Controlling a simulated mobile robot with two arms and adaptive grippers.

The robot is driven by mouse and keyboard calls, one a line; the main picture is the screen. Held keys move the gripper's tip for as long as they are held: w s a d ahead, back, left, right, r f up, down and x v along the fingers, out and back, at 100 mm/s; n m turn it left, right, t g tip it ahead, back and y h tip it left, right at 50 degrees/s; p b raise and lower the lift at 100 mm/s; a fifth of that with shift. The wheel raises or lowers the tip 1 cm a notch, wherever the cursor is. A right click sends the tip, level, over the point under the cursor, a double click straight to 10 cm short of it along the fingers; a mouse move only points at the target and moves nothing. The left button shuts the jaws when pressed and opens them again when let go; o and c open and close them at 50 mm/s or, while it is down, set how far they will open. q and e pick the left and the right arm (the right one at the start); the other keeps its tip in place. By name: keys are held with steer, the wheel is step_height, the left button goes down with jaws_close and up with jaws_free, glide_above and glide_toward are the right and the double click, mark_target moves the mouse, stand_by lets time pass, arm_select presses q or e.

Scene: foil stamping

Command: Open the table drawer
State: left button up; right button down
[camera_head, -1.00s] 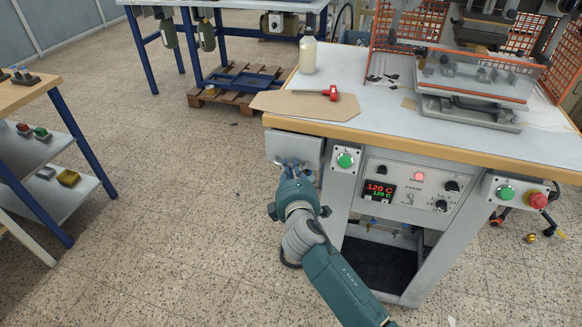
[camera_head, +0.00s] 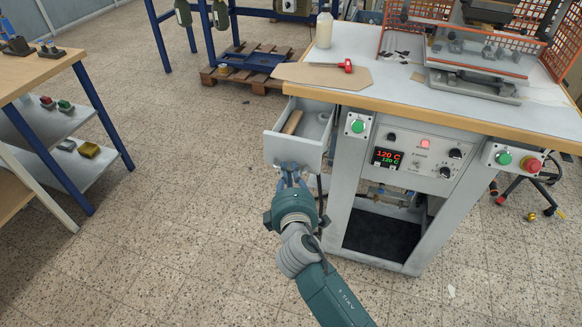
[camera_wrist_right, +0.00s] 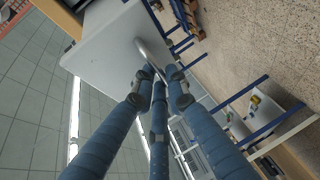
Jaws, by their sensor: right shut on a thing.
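The table drawer (camera_head: 293,150) is a light grey box under the left end of the machine table, and it stands pulled out with its inside showing. A brown wooden-looking piece (camera_head: 293,121) and a pale round item lie in it. My right gripper (camera_head: 288,178) is at the drawer's front, low on its face. In the right wrist view the fingers (camera_wrist_right: 157,78) close around the metal handle (camera_wrist_right: 150,56) on the grey drawer front (camera_wrist_right: 103,47). In the head view the handle is hidden by the gripper. My left gripper is not in view.
A control panel (camera_head: 418,155) is right of the drawer. A shelf bench (camera_head: 45,75) stands left, with open floor between.

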stand_by(0.3)
steer(key=c, duration=2)
jaws_free()
steer(key=shift+s, duration=0.1)
steer(key=v, duration=1.2)
